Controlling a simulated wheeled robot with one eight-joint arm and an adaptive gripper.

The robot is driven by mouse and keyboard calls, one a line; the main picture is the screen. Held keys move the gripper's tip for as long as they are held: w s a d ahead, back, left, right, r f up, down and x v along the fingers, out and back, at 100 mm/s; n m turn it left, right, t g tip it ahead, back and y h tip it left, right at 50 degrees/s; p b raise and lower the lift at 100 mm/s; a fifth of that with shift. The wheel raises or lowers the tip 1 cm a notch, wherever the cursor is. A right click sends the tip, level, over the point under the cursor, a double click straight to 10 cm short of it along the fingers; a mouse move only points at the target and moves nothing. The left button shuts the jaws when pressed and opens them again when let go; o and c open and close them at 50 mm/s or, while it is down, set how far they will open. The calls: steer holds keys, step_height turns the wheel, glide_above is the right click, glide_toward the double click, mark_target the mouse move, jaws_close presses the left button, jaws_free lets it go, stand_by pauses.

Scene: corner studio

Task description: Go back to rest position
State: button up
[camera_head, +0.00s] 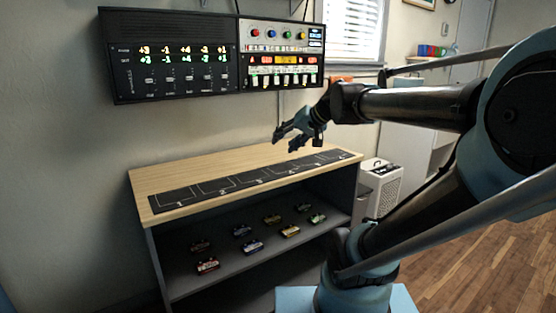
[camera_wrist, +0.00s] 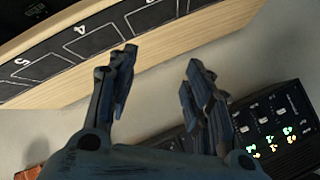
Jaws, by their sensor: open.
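My gripper (camera_head: 285,139) is open and empty. In the head view it is raised above the right part of the wooden shelf top, apart from it, with my arm reaching in from the right. In the wrist view my gripper (camera_wrist: 160,85) shows two parted dark fingers with nothing between them. Past them lie the wooden top (camera_wrist: 60,95) and a black strip with numbered outlined slots (camera_wrist: 115,47). The black control panel (camera_wrist: 265,130) shows at the lower right of that view.
A shelf unit (camera_head: 150,182) carries the numbered strip (camera_head: 215,187), whose slots look empty. Several small toy cars (camera_head: 252,246) stand on its lower shelf. The wall panel (camera_head: 170,55) hangs above. A white box (camera_head: 384,190) stands right of the shelf. Wooden floor (camera_head: 480,255) is open at right.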

steer(key=s+d+f+g+h, duration=0.2)
steer(key=s+d+f+h, duration=0.1)
steer(key=s+d+f, duration=0.5)
steer(key=s+d+f+g+h, duration=0.2)
steer(key=s+d+f+h, duration=0.2)
steer(key=s+d+f, duration=0.4)
step_height(320, 180, down, 7)
steer(key=shift+s+r+m+g+h, duration=0.2)
steer(key=shift+s+m+g+h, duration=0.15)
steer(key=shift+s, duration=0.55)
steer(key=shift+d, duration=0.1)
steer(key=shift+w+f, duration=0.2)
steer(key=shift+w, duration=0.25)
